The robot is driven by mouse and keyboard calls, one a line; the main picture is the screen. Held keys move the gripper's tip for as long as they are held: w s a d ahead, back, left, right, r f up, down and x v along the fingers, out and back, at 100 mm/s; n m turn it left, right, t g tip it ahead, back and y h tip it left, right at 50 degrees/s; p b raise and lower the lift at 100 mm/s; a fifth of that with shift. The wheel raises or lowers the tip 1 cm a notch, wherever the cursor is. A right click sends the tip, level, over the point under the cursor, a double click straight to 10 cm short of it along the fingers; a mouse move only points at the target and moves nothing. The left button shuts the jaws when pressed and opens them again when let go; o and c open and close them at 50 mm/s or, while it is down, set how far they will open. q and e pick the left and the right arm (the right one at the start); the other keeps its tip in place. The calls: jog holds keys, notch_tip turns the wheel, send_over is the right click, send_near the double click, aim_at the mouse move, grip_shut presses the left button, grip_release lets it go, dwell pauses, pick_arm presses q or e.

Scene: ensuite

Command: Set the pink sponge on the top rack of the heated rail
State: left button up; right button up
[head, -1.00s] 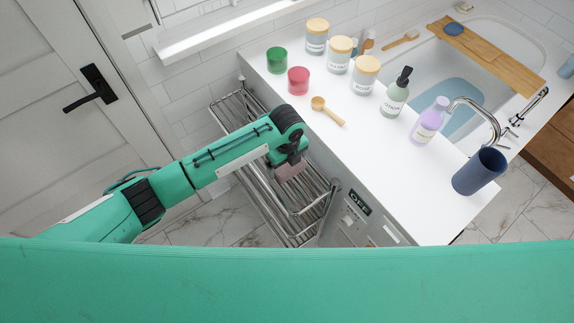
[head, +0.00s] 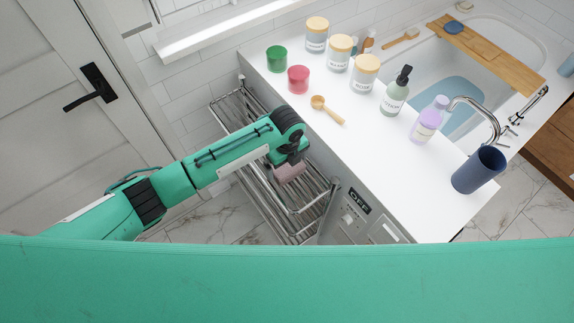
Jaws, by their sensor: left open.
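The pink sponge (head: 290,173) shows just below my left gripper (head: 289,160), at the top of the heated rail. The heated rail (head: 262,187) is a chrome rack of parallel bars beside the white counter. The sponge appears to lie on the bars of its top rack, but the gripper and wrist hide part of it and the exact contact cannot be seen. My left gripper is open, with its dark fingers right at the sponge. My right gripper is not in view.
The white counter (head: 412,207) edges the rail on the right and carries green and red cups (head: 298,79), a wooden scoop (head: 327,110), jars and bottles. An OFF panel (head: 360,201) is on the counter's side. A door (head: 60,110) stands at left.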

aim_at(287, 165)
pick_arm(q)
notch_tip(287, 165, up, 10)
jog(key=b, duration=0.1)
jog(key=shift+r+b, duration=0.15)
jog(key=shift+b, duration=0.15)
dwell(0.3)
